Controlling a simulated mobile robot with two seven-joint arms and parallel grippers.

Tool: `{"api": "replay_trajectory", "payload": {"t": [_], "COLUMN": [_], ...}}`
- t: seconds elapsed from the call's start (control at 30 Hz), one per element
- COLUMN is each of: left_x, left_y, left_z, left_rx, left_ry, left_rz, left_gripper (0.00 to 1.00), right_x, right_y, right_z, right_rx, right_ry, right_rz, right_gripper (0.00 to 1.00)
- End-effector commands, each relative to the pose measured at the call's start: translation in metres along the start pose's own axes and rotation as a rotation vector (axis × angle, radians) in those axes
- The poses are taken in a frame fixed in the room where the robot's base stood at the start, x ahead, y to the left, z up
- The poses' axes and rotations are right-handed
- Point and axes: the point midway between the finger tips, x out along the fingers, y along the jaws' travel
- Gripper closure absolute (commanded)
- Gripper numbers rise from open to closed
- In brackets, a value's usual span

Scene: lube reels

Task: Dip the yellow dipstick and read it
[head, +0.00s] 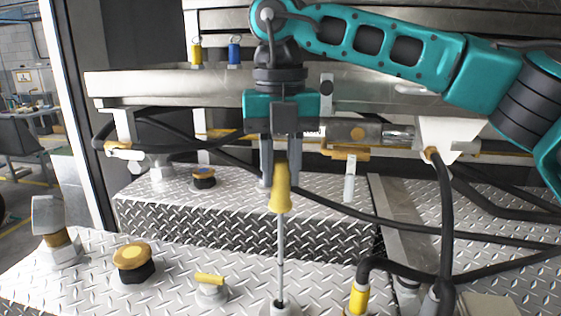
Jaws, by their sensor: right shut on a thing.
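My right gripper (281,172) is shut on the yellow handle of the yellow dipstick (281,195), near the middle of the head view. The dipstick is upright. Its thin grey rod runs straight down from the handle to a dark opening in a pale round fitting (280,306) on the deck at the bottom edge. The lower end of the rod is at or inside this opening; I cannot tell how deep. My left gripper is out of view.
Yellow-topped caps (132,256) (204,176) and a yellow T-handle (209,280) stand on the diamond-plate deck (75,290). Black hoses (446,210) cross at right. A metal rail (160,86) runs across the back.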

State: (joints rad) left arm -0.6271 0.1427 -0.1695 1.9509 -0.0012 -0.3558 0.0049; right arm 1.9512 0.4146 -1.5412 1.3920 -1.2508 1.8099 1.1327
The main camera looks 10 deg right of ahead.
Motion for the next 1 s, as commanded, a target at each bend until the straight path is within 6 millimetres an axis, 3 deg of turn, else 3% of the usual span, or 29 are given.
{"api": "replay_trajectory", "payload": {"t": [0.6,1.0], "left_x": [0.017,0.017], "left_y": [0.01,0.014], "left_z": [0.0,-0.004], "left_rx": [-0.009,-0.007], "left_ry": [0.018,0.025], "left_rz": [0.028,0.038], "left_gripper": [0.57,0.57], "right_x": [0.046,0.049], "right_y": [0.0,0.0], "right_z": [0.0,0.0], "right_rx": [0.0,0.0], "right_ry": [0.001,0.0], "right_rz": [0.001,0.001], "right_gripper": [1.0,1.0]}}
